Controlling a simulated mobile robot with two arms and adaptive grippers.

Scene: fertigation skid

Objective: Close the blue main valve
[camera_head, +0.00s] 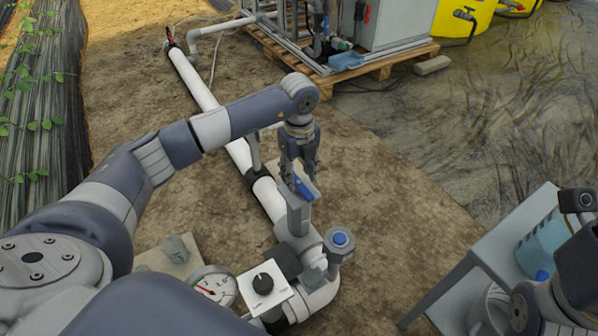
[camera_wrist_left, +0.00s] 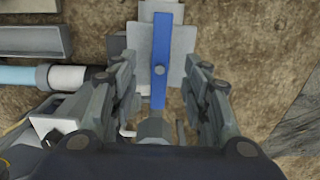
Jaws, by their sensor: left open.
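The blue main valve shows as a blue lever handle (camera_head: 304,188) on a grey valve body (camera_head: 298,217) on the white pipe. In the left wrist view the blue handle (camera_wrist_left: 160,65) runs up and down the picture with a round bolt in its middle. My left gripper (camera_head: 299,170) points down over the handle. In the wrist view its two fingers (camera_wrist_left: 160,80) are open, one on each side of the handle, with gaps visible. Part of the handle is hidden behind the fingers in the head view. My right gripper is not in view; only my right arm shows at the right edge.
A round blue-topped fitting (camera_head: 340,238), a pressure gauge (camera_head: 214,286) and a white box with a black knob (camera_head: 263,284) sit close to the valve. The white pipe (camera_head: 192,80) runs toward the pallet (camera_head: 350,75). A grey table (camera_head: 470,270) stands at right.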

